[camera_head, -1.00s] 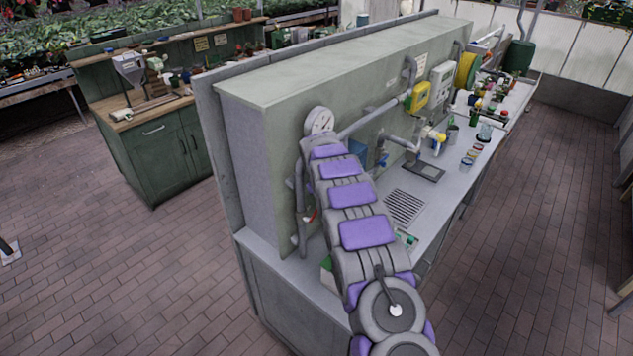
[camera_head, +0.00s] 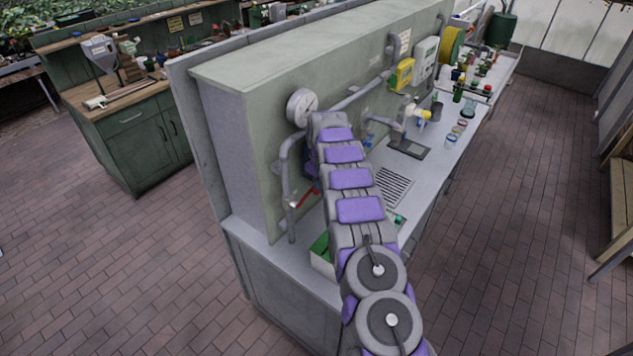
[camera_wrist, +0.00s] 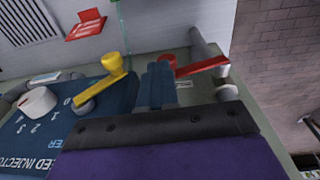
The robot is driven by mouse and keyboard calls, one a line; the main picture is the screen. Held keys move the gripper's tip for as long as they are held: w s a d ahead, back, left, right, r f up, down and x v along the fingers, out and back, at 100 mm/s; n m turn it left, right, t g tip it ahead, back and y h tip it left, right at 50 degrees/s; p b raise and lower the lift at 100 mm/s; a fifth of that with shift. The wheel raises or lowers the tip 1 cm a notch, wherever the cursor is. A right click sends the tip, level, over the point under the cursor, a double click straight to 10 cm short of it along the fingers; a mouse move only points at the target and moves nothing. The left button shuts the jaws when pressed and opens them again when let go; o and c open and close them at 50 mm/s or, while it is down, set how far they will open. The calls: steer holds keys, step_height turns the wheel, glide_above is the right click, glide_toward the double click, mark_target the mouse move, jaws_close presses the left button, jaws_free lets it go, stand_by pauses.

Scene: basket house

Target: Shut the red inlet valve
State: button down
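The red inlet valve lever (camera_head: 305,198) is on the pipe at the near end of the panel in the head view, partly beside my arm. In the wrist view the red lever (camera_wrist: 203,67) runs from a grey pipe fitting at the right toward my fingertips. My gripper (camera_wrist: 160,82) has its two blue fingers side by side with no clear gap. The fingertips are close to the lever's free end; I cannot tell if they touch. In the head view my arm hides the gripper.
A yellow-handled valve (camera_wrist: 112,70) and a blue feed injector box (camera_wrist: 40,135) with a white knob are left of the fingers. A red object (camera_wrist: 87,25) is near the grate. A round gauge (camera_head: 301,107) is above the pipe.

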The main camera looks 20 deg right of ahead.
steer(key=shift+w+d+f+b, duration=0.3)
steer(key=shift+d+f, duration=0.1)
steer(key=shift+f, duration=0.4)
steer(key=shift+w+d+f+b, duration=0.15)
steer(key=shift+d+f+b, duration=0.2)
steer(key=shift+f, duration=0.4)
steer(key=shift+a+f, duration=0.1)
steer(key=shift+a, duration=0.05)
